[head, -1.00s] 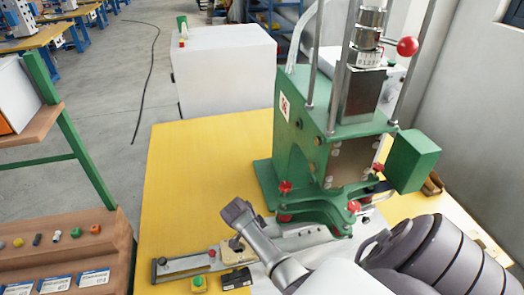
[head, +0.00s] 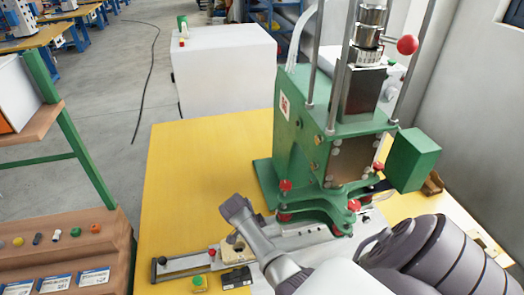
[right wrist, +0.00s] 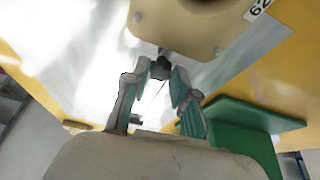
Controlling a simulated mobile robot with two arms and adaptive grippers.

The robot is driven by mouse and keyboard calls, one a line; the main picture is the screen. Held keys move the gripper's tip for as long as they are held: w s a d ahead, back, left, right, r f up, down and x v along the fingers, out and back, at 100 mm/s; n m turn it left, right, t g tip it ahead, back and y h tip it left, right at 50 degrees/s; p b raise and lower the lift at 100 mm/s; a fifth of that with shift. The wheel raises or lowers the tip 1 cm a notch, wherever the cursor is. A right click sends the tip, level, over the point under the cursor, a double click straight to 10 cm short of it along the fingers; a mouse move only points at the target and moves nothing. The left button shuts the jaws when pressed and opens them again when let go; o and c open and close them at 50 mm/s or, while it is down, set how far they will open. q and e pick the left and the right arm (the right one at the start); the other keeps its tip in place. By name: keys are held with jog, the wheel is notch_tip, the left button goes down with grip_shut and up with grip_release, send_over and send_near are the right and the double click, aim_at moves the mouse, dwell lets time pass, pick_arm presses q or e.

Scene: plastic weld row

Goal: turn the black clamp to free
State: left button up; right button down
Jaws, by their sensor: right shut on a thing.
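A small black piece, seemingly the black clamp (right wrist: 159,64), sits between the fingertips of my right gripper (right wrist: 161,72) in the right wrist view. The gripper is shut on it, beside a tan block (right wrist: 190,28). Its exact turn is hard to tell because the fingers cover its sides. In the head view my right wrist hangs over the yellow table in front of the green press (head: 308,160), and the fingers are not clearly seen. My left gripper is out of view.
A metal slide (head: 190,262) with a black knob (head: 162,261) and a red knob (head: 211,253) lies left of my wrist. A green button box (head: 199,283) and a black box (head: 237,277) sit in front. The table's left part (head: 190,170) is clear.

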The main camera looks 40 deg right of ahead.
jog(key=m+b, duration=0.1)
jog(key=m, duration=0.1)
jog(key=m+g+y+b, duration=0.1)
jog(key=m, duration=0.2)
jog(key=shift+w+f, duration=0.15)
jog(key=shift+d+m+g+y+b, duration=0.15)
jog(key=shift+m+g+y+b, duration=0.6)
jog(key=shift+m, duration=1.15)
jog(key=c, duration=0.9)
grip_release()
